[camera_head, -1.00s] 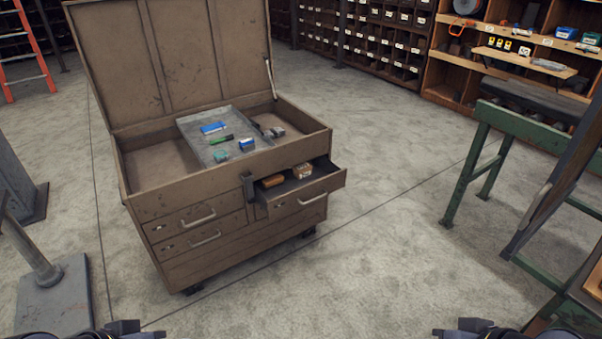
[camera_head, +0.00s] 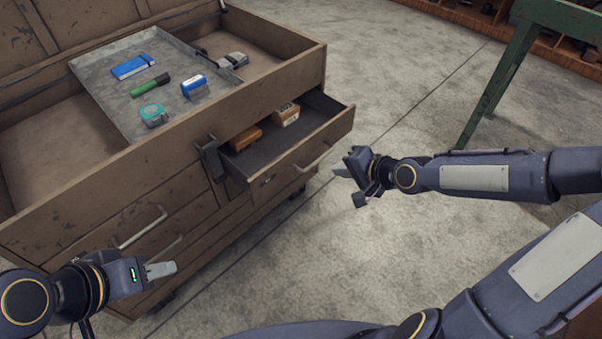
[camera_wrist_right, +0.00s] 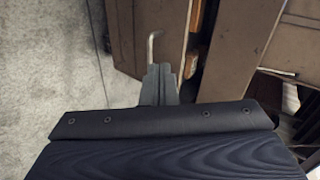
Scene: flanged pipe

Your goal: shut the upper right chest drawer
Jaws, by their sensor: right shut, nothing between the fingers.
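The brown tool chest (camera_head: 110,180) stands at the left in the head view. Its upper right drawer (camera_head: 300,150) is pulled out, with a bar handle on its front. The drawer front also shows in the right wrist view (camera_wrist_right: 172,30), with the handle beyond my fingertips. My right gripper (camera_head: 342,174) is shut and empty, just right of the drawer front and apart from it in the head view. My left gripper (camera_head: 172,268) is in front of the left drawers; its jaw opening cannot be made out.
The drawer holds an orange-brown block (camera_head: 246,138) and a small box (camera_head: 286,114). A grey tray (camera_head: 100,95) with several small items lies in the open chest top. A dark latch piece (camera_head: 212,160) hangs left of the drawer. A green stand (camera_head: 500,80) is at upper right; floor between is clear.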

